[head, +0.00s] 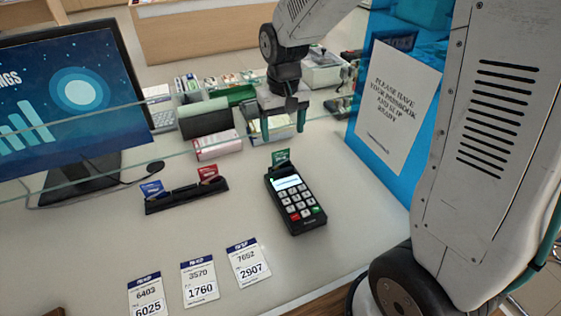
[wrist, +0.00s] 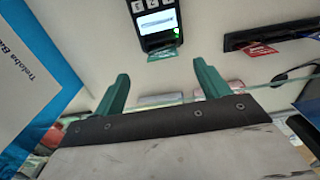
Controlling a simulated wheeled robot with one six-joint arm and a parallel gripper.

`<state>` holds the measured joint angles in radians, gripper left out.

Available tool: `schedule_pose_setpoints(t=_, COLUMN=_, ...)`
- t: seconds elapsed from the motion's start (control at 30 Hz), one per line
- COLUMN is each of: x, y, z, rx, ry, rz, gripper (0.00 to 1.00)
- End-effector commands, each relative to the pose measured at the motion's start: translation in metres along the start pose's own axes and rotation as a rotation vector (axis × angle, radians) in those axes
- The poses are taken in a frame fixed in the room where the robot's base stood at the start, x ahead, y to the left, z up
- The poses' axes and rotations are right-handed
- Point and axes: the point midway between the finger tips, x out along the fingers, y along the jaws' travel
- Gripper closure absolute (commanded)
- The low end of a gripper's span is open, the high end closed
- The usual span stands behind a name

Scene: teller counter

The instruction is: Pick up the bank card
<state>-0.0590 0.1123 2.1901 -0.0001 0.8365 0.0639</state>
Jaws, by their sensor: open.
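A green card (head: 281,156) stands in the far end of the black card terminal (head: 296,204) on the counter. In the wrist view the green card (wrist: 165,53) shows at the edge of the terminal (wrist: 150,18), beyond my fingertips. A blue card (head: 151,188) and a red card (head: 208,173) stand in a black holder (head: 186,197) to the left. The pictures do not label which is the bank card. My gripper (head: 283,128) is open, above and behind the green card. In the wrist view its green fingers (wrist: 162,76) are apart with nothing between them.
A glass screen (head: 225,143) crosses the counter near my gripper. Behind it are boxes and trays (head: 205,118). A monitor (head: 65,100) stands left, a blue sign panel (head: 394,100) right. Several paper slips (head: 199,281) lie in front; the counter around the terminal is clear.

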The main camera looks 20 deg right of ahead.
Motion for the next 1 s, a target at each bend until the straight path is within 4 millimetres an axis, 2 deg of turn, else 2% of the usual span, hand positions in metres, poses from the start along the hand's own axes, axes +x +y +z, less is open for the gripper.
schedule_pose_setpoints(t=0.37, x=0.041, y=-0.002, z=-0.006, rx=-0.001, ry=-0.005, rz=0.0, gripper=0.25)
schedule_pose_setpoints(t=0.6, x=0.076, y=-0.003, z=-0.007, rx=-0.001, ry=-0.006, rz=0.0, gripper=0.25)
schedule_pose_setpoints(t=0.73, x=0.084, y=-0.003, z=-0.008, rx=-0.001, ry=-0.003, rz=0.0, gripper=0.25)
schedule_pose_setpoints(t=0.93, x=0.084, y=-0.002, z=-0.008, rx=-0.001, ry=-0.002, rz=0.0, gripper=0.25)
schedule_pose_setpoints(t=0.97, x=0.084, y=-0.002, z=-0.008, rx=-0.001, ry=-0.002, rz=0.0, gripper=0.31)
schedule_pose_setpoints(t=1.0, x=0.084, y=-0.002, z=-0.008, rx=-0.001, ry=-0.002, rz=0.0, gripper=0.42)
